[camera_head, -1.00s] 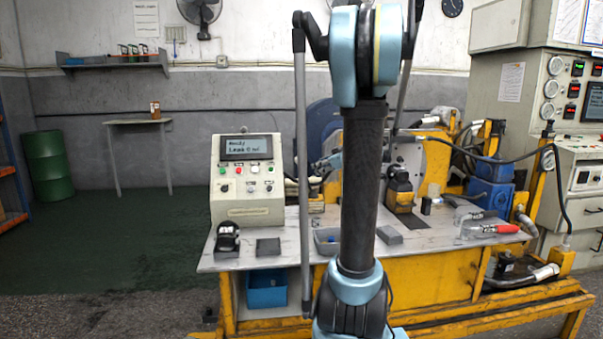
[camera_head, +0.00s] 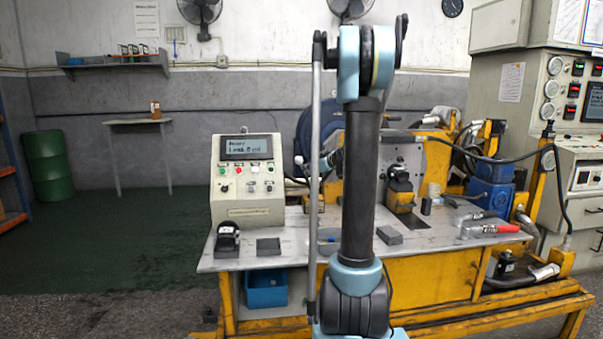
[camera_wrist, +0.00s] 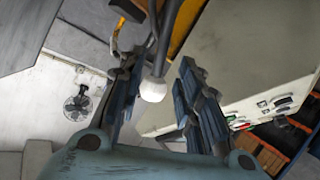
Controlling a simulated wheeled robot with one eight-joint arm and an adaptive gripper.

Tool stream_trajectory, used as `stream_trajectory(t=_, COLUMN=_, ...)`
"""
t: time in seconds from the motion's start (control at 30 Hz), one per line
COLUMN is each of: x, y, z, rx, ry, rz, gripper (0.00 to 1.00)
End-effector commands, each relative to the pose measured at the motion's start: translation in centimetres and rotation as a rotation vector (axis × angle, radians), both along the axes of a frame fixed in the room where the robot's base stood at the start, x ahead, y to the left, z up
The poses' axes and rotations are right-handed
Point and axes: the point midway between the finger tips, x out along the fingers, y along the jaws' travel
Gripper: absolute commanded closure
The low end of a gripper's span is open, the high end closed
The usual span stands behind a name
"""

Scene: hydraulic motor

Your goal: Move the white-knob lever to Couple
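In the wrist view, the white knob (camera_wrist: 153,90) sits on the end of a dark lever rod (camera_wrist: 162,45) that comes down from the top. My gripper (camera_wrist: 157,75) is open, with one finger on each side of the knob. A gap shows between the knob and the right finger; the left finger is closer, and I cannot tell whether it touches.
A control box (camera_head: 247,180) with a screen stands on the bench top (camera_head: 285,249), left of my arm. A black-topped block (camera_head: 399,180) stands right of my arm. A red-handled tool (camera_head: 497,229) lies at the right.

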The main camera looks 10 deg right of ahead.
Motion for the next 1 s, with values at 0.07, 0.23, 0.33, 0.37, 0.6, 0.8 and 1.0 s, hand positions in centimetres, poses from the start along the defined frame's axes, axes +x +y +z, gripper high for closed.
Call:
stream_trajectory(t=0.07, x=1.1, y=0.7, z=-0.5, rx=-0.001, ry=-0.001, rz=0.002, gripper=0.68)
stream_trajectory(t=0.23, x=3.1, y=1.8, z=-1.4, rx=0.001, ry=0.0, rz=0.001, gripper=0.68)
stream_trajectory(t=0.33, x=4.1, y=2.3, z=-1.8, rx=0.0, ry=-0.001, rz=0.001, gripper=0.68)
stream_trajectory(t=0.37, x=4.4, y=2.4, z=-1.9, rx=0.0, ry=-0.001, rz=0.002, gripper=0.68)
stream_trajectory(t=0.6, x=5.3, y=2.9, z=-2.4, rx=-0.001, ry=0.0, rz=0.0, gripper=0.68)
stream_trajectory(t=0.8, x=5.4, y=2.9, z=-2.4, rx=0.0, ry=0.0, rz=-0.001, gripper=0.68)
stream_trajectory(t=1.0, x=5.4, y=2.9, z=-2.4, rx=0.0, ry=0.0, rz=0.0, gripper=0.95)
